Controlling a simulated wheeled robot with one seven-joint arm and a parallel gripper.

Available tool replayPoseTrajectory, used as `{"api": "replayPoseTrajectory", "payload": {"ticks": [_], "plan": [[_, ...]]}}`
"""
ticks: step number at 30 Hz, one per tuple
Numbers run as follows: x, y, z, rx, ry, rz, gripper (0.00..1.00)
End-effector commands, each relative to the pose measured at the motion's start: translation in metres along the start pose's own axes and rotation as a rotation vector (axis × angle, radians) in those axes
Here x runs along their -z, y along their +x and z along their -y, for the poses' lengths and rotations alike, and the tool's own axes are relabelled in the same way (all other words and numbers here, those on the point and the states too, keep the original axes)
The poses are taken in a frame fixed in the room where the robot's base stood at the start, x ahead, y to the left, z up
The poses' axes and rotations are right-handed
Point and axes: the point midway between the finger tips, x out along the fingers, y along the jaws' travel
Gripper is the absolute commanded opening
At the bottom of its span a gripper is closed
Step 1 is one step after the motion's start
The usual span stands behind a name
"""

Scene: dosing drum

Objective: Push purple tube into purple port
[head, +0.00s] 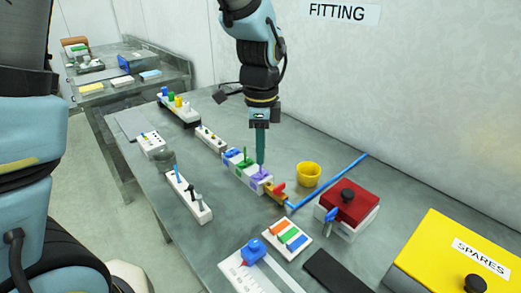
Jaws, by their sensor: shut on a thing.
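My gripper (261,160) points straight down in the head view, its teal fingers together. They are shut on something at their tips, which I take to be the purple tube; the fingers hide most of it. Directly below the fingertips is the purple port (261,175), at the near end of a white block (240,176) with green and purple tops. The fingertips are at or just above the purple top. I cannot tell whether the tube is in the port or how deep.
A brown fitting with a red handle (278,188) adjoins the block's near end. A yellow cup (308,174), a long blue rod (330,182) and a red-lidded box (349,205) stand to the right. A white rack (188,200) with upright pieces stands to the left.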

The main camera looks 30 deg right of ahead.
Motion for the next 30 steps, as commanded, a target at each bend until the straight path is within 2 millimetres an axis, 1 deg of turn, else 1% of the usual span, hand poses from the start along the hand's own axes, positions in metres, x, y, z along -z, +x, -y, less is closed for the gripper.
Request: {"api": "replayPoseTrajectory", "payload": {"ticks": [6,19,30], "plan": [[0.0,0.004,0.0,0.0,-0.001,0.0,0.0],[0.0,0.006,0.0,0.0,-0.001,0.0,0.0],[0.0,0.014,0.0,0.0,-0.001,0.0,0.0]]}}
